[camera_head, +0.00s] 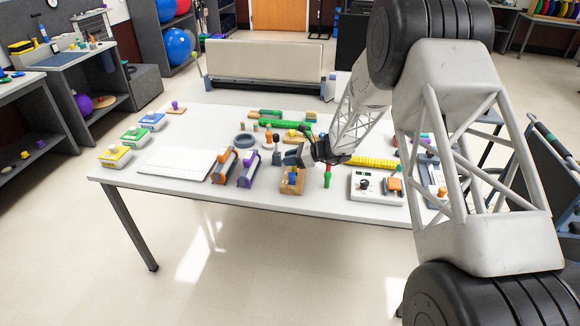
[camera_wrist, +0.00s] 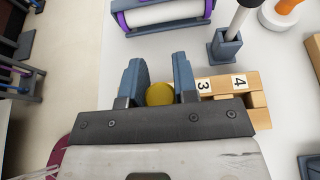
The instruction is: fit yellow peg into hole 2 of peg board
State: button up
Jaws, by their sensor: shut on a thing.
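A yellow peg (camera_wrist: 160,94) sits between the two blue-grey fingers of my gripper (camera_wrist: 160,82) in the wrist view. The gripper is shut on it, and I see its rounded yellow end. The wooden peg board (camera_wrist: 222,85) is to the right of the fingers, with labels 3 and 4 showing. Its remaining part and hole 2 are hidden behind the gripper. In the head view the peg board (camera_head: 291,187) lies near the table's front edge, with my gripper (camera_head: 290,158) just above and behind it. I cannot tell whether the peg touches the board.
Two rollers with orange (camera_head: 224,165) and purple (camera_head: 249,168) ends stand left of the board. A green-handled item (camera_head: 327,176) and a white control box (camera_head: 377,188) are to the right. A white panel (camera_head: 178,163) lies further left. A blue-grey holder (camera_wrist: 226,46) stands beyond the board.

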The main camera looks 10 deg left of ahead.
jog(key=shift+f, duration=1.75)
jog(key=shift+f, duration=0.15)
jog(key=o, duration=0.6)
jog(key=shift+r, duration=0.2)
jog(key=v, duration=1.2)
jog(key=shift+d+f, duration=0.1)
